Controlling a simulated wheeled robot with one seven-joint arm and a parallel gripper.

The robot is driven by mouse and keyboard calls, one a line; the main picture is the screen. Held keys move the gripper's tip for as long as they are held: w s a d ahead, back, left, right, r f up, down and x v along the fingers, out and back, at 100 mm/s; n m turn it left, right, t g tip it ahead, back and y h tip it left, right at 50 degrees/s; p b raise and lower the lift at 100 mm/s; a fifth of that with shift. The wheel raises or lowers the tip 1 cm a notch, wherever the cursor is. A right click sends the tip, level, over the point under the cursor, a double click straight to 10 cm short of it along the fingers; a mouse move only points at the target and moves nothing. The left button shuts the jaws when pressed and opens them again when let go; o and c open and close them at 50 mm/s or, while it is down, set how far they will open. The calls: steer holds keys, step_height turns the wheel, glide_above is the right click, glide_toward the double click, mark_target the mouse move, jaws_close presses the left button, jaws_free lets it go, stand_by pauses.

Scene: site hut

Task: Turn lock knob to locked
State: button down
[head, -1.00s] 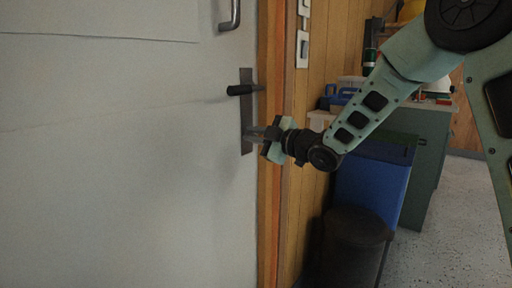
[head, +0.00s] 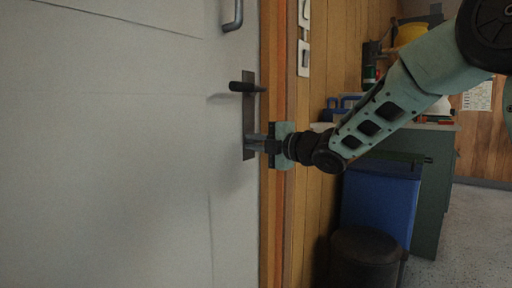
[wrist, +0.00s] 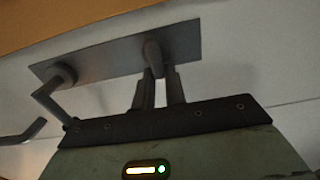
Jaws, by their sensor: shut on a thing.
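The lock knob (wrist: 152,53) sits on a dark metal plate (wrist: 110,48) on the pale door. In the wrist view my gripper (wrist: 158,75) has its two fingers on either side of the knob, shut on it. In the head view the plate (head: 248,98) is upright near the door's right edge, and my gripper (head: 252,142) reaches its lower part from the right. The fingers hide most of the knob there. A black lever handle (head: 246,87) sticks out above the gripper on the same plate; it also shows in the wrist view (wrist: 58,82).
The grey door (head: 120,150) fills the left side, with a metal pull handle (head: 234,14) higher up. An orange wooden frame runs beside it. A blue bin (head: 380,205), a dark round bin (head: 365,255) and a green cabinet (head: 436,185) stand to the right.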

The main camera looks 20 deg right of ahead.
steer(key=shift+w+d+r, duration=0.1)
steer(key=shift+d+r, duration=0.15)
steer(key=shift+r, duration=0.05)
steer(key=c, duration=1.4)
jaws_free()
steer(key=shift+c, duration=0.2)
steer(key=shift+f, duration=0.1)
steer(key=p+v, duration=0.3)
steer(key=v, duration=1.4)
steer(key=shift+s, duration=0.25)
